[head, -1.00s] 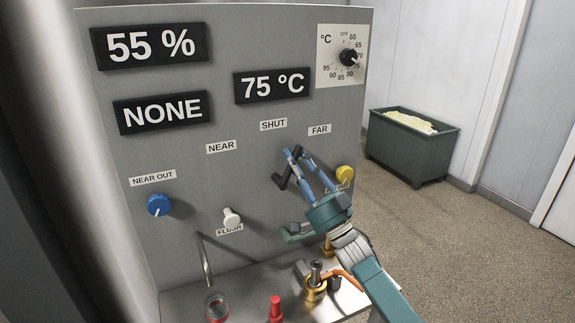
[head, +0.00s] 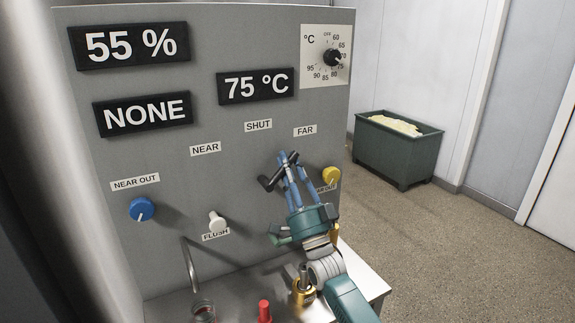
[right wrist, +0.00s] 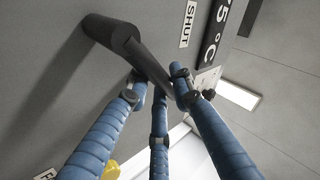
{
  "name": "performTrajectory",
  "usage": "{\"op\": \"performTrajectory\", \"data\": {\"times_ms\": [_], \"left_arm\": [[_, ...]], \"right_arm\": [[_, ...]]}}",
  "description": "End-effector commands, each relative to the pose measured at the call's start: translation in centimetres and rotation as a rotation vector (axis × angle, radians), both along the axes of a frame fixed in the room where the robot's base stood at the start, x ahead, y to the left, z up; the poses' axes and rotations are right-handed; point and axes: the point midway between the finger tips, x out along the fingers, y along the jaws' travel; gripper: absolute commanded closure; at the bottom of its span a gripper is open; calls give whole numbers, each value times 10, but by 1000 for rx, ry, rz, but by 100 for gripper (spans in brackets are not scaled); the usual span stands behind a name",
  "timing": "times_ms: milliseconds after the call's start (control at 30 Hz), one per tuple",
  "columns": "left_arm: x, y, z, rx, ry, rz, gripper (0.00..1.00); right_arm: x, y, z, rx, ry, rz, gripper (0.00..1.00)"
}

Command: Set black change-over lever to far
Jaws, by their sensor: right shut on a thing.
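The black change-over lever (head: 268,182) is on the grey panel (head: 180,185), below the SHUT label (head: 258,126) and the FAR label (head: 305,130). Its arm slants up and right, toward the FAR label. My right gripper (head: 288,162) has its blue fingers closed around the lever's arm near its upper end. In the right wrist view, the lever's thick round end (right wrist: 112,36) and its arm show, with the fingertips (right wrist: 160,82) on the arm. The fingers hide part of the arm. My left gripper is out of view.
A yellow knob (head: 331,176) is close to the right of the gripper. A blue knob (head: 142,209) and a white flush knob (head: 217,222) are to the left. A ledge below holds a red-topped item (head: 264,310) and brass fittings (head: 304,292).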

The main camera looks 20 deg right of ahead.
Motion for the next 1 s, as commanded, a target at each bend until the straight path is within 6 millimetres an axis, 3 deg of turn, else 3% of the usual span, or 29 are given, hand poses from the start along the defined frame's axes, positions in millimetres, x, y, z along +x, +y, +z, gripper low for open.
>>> {"op": "performTrajectory", "data": {"times_ms": [133, 167, 200, 600, 1000], "left_arm": [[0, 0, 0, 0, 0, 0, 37], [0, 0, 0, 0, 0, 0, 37], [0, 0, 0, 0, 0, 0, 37], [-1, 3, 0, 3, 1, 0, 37], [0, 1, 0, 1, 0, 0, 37]], "right_arm": [[0, -1, -3, 4, 4, 0, 100], [0, -1, -3, 4, 4, 0, 76], [0, -1, -3, 4, 4, 0, 69], [-5, 0, -7, 2, 3, 1, 69], [-62, -2, -61, 3, 6, 1, 69]]}}
